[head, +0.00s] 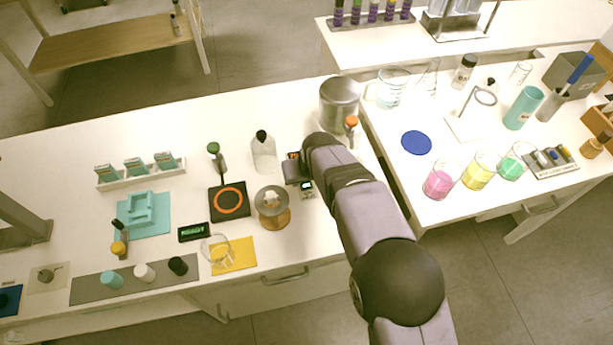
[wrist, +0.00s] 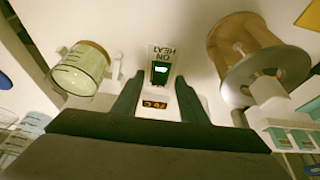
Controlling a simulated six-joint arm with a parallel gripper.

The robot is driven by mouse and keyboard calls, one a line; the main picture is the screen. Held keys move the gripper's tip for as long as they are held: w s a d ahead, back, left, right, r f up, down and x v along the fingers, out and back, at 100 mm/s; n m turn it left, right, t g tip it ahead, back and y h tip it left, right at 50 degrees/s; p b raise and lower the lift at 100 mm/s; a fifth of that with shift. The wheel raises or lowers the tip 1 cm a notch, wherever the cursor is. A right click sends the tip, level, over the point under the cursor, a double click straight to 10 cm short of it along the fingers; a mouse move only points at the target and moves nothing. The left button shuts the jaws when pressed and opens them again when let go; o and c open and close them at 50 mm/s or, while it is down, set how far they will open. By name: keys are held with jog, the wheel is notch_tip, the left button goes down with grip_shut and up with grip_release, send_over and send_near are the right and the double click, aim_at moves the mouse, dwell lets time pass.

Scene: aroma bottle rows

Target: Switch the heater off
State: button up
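The heater switch (wrist: 160,72) is a small black switch with a lit green face. Its label (wrist: 166,53) reads HEAT ON, upside down in the wrist view. A small orange-lit display (wrist: 154,104) sits by it. In the head view the switch (head: 307,188) shows as a small green-lit panel beside my gripper (head: 295,172). In the wrist view my gripper's two dark fingers (wrist: 159,80) are apart with nothing between them, one on each side of the switch in the picture. I cannot tell whether a fingertip touches it.
A round-topped wooden stand (head: 272,205) is close to the switch. A clear bottle (head: 264,153) and a metal tank with an orange tap (head: 339,100) stand behind. A black plate with an orange ring (head: 230,201) is at left. A glass vessel (wrist: 80,68) shows in the wrist view.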

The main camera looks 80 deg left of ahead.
jog(key=shift+x, duration=0.85)
grip_shut()
jog(key=shift+a+r+h, duration=0.15)
jog(key=shift+a+h, duration=0.05)
jog(key=shift+h, duration=0.3)
grip_release()
jog(key=shift+r, duration=0.1)
jog(key=b+v, duration=0.1)
jog(key=v, duration=0.6)
